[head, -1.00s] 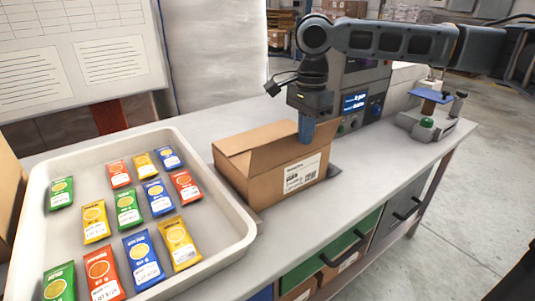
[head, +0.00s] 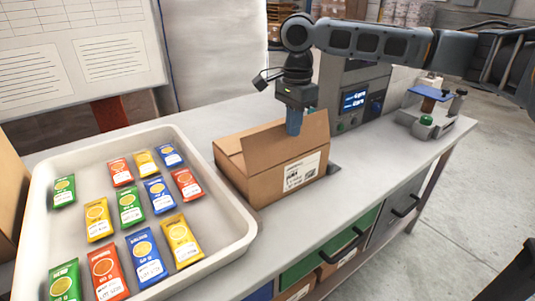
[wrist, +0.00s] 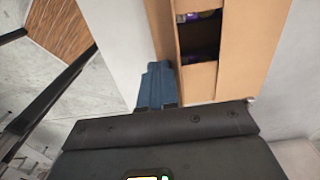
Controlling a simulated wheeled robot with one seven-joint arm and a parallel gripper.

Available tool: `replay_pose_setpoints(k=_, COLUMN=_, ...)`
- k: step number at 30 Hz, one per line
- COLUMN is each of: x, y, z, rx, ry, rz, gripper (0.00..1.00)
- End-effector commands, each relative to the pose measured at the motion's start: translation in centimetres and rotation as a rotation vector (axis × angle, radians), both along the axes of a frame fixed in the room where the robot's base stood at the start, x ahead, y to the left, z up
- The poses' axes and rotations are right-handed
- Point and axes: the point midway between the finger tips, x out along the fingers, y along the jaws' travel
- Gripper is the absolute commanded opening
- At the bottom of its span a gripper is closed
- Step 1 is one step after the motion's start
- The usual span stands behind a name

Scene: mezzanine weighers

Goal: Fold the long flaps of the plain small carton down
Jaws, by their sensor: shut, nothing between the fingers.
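The plain small carton (head: 270,186) stands on the bench, brown with a white label on its near side. Its near long flap (head: 265,150) stands up, and a flap at the left end (head: 229,146) lies lower. In the wrist view the carton's other long flap (wrist: 245,50) spreads to the right of a narrow opening, where dark space and a bit of purple content show. In the wrist view the fingers (wrist: 157,85) are together beside the carton; contact is unclear.
A white tray (head: 236,226) with several coloured packets is left of the carton. A weigher with a lit display (head: 354,101) stands behind it to the right, and a device with a green button (head: 427,120) is farther right. Bare bench lies in front.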

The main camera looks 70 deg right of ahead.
Motion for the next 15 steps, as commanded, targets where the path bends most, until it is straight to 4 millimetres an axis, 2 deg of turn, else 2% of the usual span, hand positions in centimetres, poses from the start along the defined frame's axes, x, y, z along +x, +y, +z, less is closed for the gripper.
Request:
replay_pose_setpoints(k=5, x=0.2, y=-0.1, z=0.1, rx=-0.001, ry=-0.001, rz=0.000, gripper=0.00)
replay_pose_setpoints(k=15, x=2.6, y=-1.5, z=-0.3, rx=0.000, ry=-0.002, rz=0.000, gripper=0.00)
